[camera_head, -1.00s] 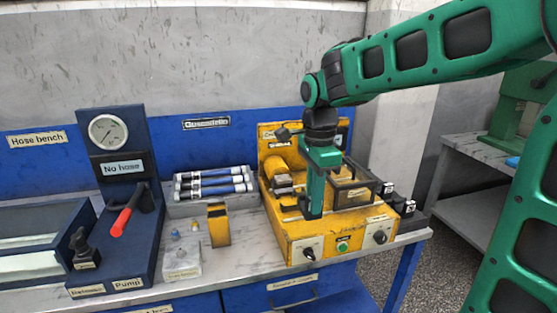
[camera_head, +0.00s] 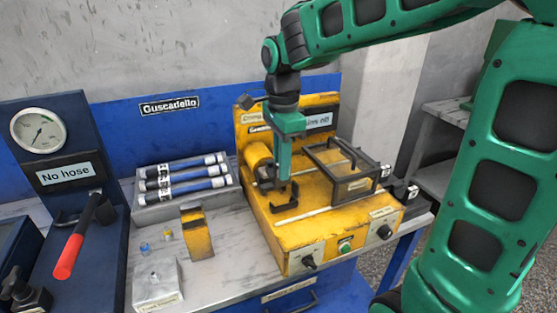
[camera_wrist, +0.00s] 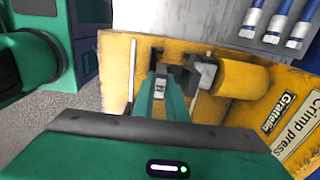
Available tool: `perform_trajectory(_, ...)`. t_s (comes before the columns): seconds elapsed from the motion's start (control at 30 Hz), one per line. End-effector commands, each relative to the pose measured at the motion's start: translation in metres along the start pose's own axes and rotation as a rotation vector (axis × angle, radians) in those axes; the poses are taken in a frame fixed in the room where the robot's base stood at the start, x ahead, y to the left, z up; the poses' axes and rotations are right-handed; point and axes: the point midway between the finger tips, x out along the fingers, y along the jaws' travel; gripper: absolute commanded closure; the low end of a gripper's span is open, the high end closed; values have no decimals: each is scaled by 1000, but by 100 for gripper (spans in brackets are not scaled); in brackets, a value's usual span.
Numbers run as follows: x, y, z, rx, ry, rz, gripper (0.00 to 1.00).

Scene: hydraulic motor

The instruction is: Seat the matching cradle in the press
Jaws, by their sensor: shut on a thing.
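The yellow crimp press (camera_head: 300,225) stands at the right of the bench, with its round ram cylinder (camera_head: 258,156) at the left of its bed. My gripper (camera_head: 284,184) points down low over the bed, just right of the ram's dark head (camera_head: 267,178). In the wrist view my gripper (camera_wrist: 164,74) is shut on a small dark cradle (camera_wrist: 160,90) with a pale label, mostly hidden by the fingers. A black bracket (camera_head: 285,204) shows on the bed just below the fingertips. I cannot tell whether the cradle touches it.
A black-framed guard (camera_head: 345,170) stands right of my gripper on the press. Dark labelled blocks (camera_head: 400,190) sit beyond the press's right side. A hose tray (camera_head: 185,190), a yellow block (camera_head: 197,233) and the pump with its red lever (camera_head: 70,255) are to the left.

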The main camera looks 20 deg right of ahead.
Motion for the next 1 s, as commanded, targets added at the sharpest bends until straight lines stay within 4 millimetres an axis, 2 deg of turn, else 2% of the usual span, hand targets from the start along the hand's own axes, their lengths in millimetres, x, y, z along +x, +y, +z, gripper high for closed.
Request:
perform_trajectory(0.3,27,0,0,0,0,0,100)
perform_trajectory(0.5,37,0,-2,2,0,-1,100)
perform_trajectory(1.0,40,0,-2,4,0,-2,100)
